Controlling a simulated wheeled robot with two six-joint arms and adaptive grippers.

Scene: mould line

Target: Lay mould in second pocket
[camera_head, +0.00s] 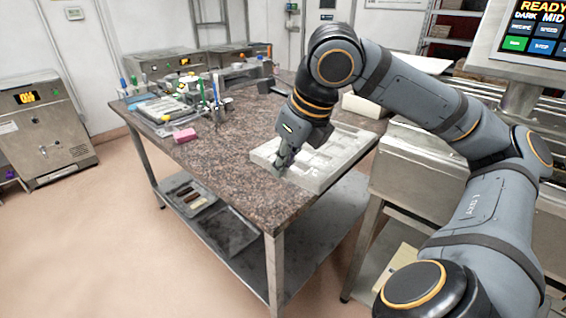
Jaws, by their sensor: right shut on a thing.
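A pale grey block with several recessed pockets (345,150) lies on the speckled brown stone worktop, near its right end. My right gripper (281,163) points down at the block's left side, low over its near left edge. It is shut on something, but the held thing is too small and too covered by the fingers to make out. I cannot tell a separate mould apart from the block, nor which pocket the fingers are nearest. My left gripper is not in view.
Bottles and tools (213,100) and a pink block (184,135) stand on the worktop's left part. Metal machines (165,66) stand behind. A steel unit (415,165) and a control screen (533,30) are at right. The stone top's front left is clear.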

